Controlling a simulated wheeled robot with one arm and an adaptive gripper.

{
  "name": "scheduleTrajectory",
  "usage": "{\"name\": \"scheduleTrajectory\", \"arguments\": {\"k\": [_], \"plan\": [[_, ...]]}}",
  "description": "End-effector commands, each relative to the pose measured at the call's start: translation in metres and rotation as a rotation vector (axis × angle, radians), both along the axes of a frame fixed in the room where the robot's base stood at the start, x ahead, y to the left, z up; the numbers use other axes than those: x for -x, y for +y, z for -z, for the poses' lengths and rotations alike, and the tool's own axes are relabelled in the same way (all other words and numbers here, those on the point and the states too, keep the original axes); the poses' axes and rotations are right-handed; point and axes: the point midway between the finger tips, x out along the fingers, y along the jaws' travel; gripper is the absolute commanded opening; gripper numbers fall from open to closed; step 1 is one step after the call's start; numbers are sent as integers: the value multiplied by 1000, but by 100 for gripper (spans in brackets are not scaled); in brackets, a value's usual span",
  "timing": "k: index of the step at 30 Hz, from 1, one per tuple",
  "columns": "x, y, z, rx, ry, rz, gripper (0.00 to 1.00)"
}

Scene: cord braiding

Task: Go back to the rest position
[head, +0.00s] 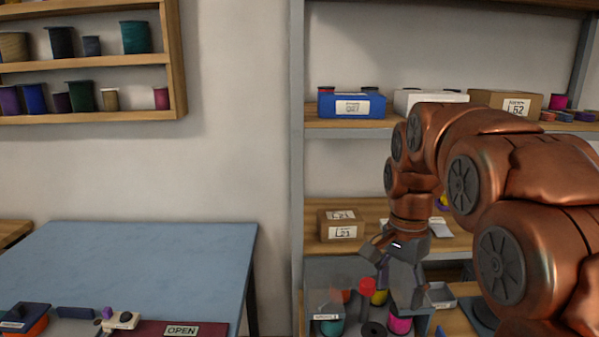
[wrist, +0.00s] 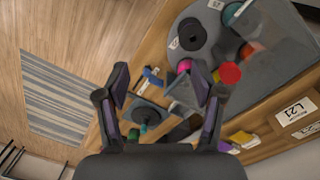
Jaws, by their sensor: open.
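My copper-coloured arm reaches in from the right in the head view, in front of the shelving unit. My gripper (head: 397,285) points down above the lower shelf, near a grey container of coloured spools. In the wrist view my gripper (wrist: 162,85) has its two fingers spread wide, with nothing held between them. Below it the wrist view shows a dark rounded tray (wrist: 245,77) with a black spool (wrist: 191,34), a magenta spool (wrist: 184,66) and a red piece (wrist: 230,73). The red piece (head: 367,286) also shows left of the gripper in the head view.
A metal shelf post (head: 297,170) rises beside my arm. A blue box (head: 350,104) and other boxes sit on the upper shelf. A small brown box (head: 342,225) is left of my wrist.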

Motion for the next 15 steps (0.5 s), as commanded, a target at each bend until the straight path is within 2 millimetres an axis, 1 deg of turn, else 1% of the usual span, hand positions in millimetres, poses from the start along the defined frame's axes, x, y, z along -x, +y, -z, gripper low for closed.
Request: {"name": "scheduleTrajectory", "arguments": {"k": [1,5,6,8,9,11,12,14,15], "plan": [[15,0,-1,-3,3,-41,68],[52,-1,6,-13,18,-166,68],[63,-2,10,-18,24,-206,68],[79,-2,13,-22,27,-265,68],[92,-2,17,-28,33,-305,68],[109,-2,22,-35,39,-364,68],[121,-1,26,-39,45,-405,68],[138,-1,31,-46,46,-466,68],[150,-1,36,-52,54,-505,68]]}}
